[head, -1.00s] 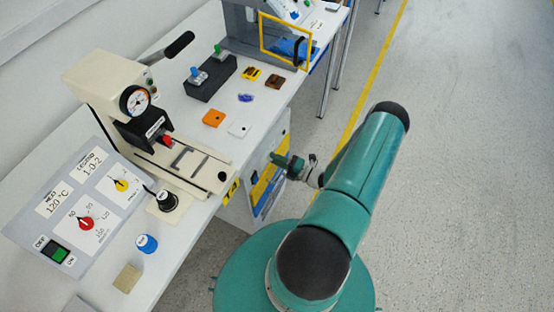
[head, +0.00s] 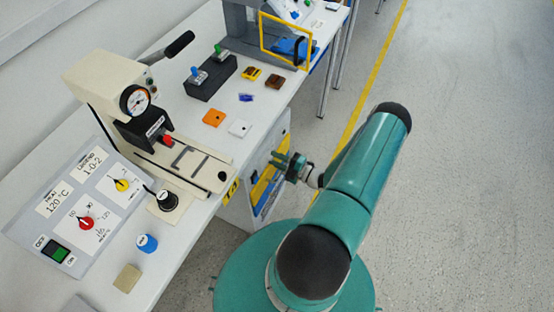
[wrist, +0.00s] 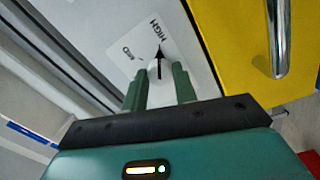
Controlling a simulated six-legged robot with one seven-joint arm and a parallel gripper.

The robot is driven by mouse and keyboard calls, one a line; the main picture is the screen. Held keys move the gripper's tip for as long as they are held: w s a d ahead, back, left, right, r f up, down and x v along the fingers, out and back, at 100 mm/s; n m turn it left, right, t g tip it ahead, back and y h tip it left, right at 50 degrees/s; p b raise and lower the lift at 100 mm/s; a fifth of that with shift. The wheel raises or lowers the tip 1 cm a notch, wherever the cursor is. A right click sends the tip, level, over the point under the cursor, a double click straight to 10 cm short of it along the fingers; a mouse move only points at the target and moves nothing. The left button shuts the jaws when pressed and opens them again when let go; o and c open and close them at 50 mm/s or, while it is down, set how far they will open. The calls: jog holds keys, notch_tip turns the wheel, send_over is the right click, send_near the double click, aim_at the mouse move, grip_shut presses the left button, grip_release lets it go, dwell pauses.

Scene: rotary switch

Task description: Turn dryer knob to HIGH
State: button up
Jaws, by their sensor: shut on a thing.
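The dryer knob (wrist: 154,71) is pale, with a black arrow that points up in the wrist view. The arrow tip lies just below the word HIGH on a white label plate (wrist: 122,36); a second, hard-to-read mark sits to its left. My gripper (wrist: 159,84) has one green finger on each side of the knob and is shut on it. In the head view my gripper (head: 280,158) is at the cabinet front below the bench edge. The knob is too small to make out there.
A yellow panel (wrist: 235,45) with a metal bar handle (wrist: 277,38) is right of the knob. The white bench (head: 190,225) above carries a cream press (head: 105,80), a control panel (head: 75,215) and small parts. The floor (head: 450,170) to the right is clear.

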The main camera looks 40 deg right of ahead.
jog(key=o, duration=1)
jog(key=v, duration=1.3)
jog(key=shift+s+d+f, duration=0.1)
jog(key=shift+s+d, duration=0.05)
jog(key=shift+s, duration=0.2)
jog(key=shift+s, duration=0.1)
